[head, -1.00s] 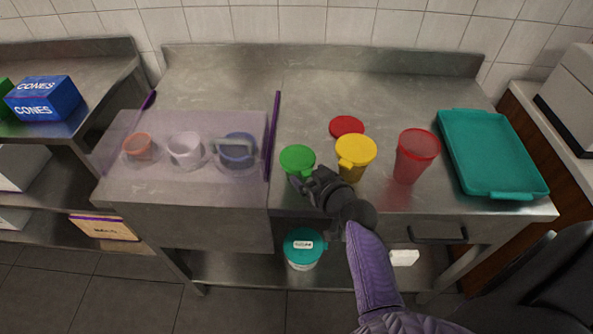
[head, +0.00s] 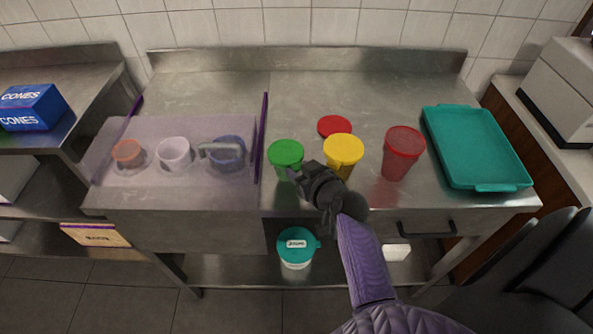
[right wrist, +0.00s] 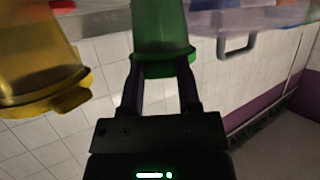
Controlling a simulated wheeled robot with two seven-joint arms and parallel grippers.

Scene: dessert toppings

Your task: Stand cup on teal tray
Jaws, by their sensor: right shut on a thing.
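A green-lidded cup (head: 286,152) stands upright on the steel counter or just above it; I cannot tell which. My right gripper (head: 298,175) is shut on it from the front right. In the right wrist view the green cup (right wrist: 160,35) sits between the two fingers (right wrist: 161,75). The teal tray (head: 475,147) lies flat at the counter's right end, and its visible surface is empty. A yellow-lidded cup (head: 343,150) and a red cup (head: 402,155) stand between the green cup and the tray. My left gripper is not in view.
A red lid (head: 334,127) lies behind the yellow-lidded cup. A clear-covered bin (head: 120,180) with several small tubs is at left. A teal-lidded tub (head: 297,247) sits on the lower shelf. The counter's back strip is clear.

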